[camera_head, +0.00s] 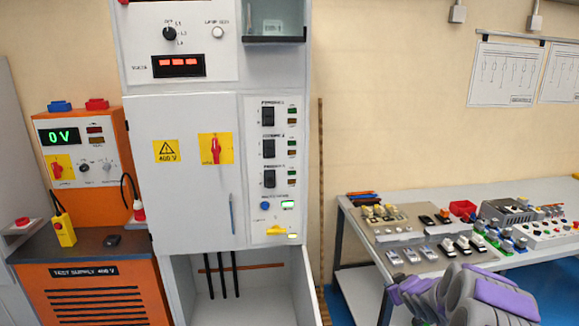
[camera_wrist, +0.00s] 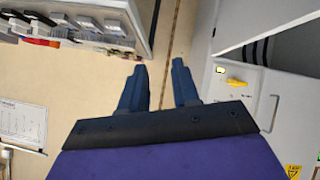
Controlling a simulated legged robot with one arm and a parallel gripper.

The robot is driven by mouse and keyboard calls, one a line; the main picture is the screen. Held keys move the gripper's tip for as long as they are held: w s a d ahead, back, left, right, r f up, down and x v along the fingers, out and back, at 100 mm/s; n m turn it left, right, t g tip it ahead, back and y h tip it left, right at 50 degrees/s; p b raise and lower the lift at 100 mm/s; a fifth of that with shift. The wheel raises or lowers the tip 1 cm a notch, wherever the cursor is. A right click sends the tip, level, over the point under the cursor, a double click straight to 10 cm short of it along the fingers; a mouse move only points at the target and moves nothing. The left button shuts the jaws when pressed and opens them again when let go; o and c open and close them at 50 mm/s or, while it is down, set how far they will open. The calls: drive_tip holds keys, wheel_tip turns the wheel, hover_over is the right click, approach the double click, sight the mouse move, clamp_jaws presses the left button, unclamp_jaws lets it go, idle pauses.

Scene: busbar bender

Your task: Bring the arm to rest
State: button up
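My arm (camera_head: 470,295), grey with purple parts, shows at the lower right of the head view, in front of the workbench. My gripper (camera_wrist: 160,70) shows in the wrist view with its two dark blue fingers apart and nothing between them. It points toward the beige wall strip between the bench and the cabinet. It touches nothing that I can see. In the head view the fingers cannot be made out clearly.
A tall grey cabinet (camera_head: 185,190) with switches and a yellow warning sign stands in the middle, its lower bay open. An orange test supply (camera_head: 105,290) stands at left. A workbench (camera_head: 350,225) with several small parts stands at right. Bare wall lies between cabinet and bench.

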drive_tip(key=s+a+r+m+g+h, duration=0.1)
drive_tip(key=s+a+r+g, duration=0.15)
drive_tip(key=s+r, duration=0.45)
drive_tip(key=s+a+r+m+g+h, duration=0.1)
drive_tip(key=s+a+r+m+g, duration=0.2)
drive_tip(key=s, duration=0.8)
drive_tip(key=s+a+r+g, duration=0.1)
drive_tip(key=s+a, duration=0.3)
drive_tip(key=s, duration=0.8)
drive_tip(key=s+a+r+g+y, duration=0.1)
drive_tip(key=s+a+g, duration=0.2)
drive_tip(key=s, duration=0.9)
drive_tip(key=s+a+r+g+y, duration=0.1)
drive_tip(key=s+a+g, duration=0.2)
drive_tip(key=s+a, duration=0.4)
drive_tip(key=s, duration=0.6)
drive_tip(key=shift+r+m, duration=0.15)
drive_tip(key=shift+m, duration=0.15)
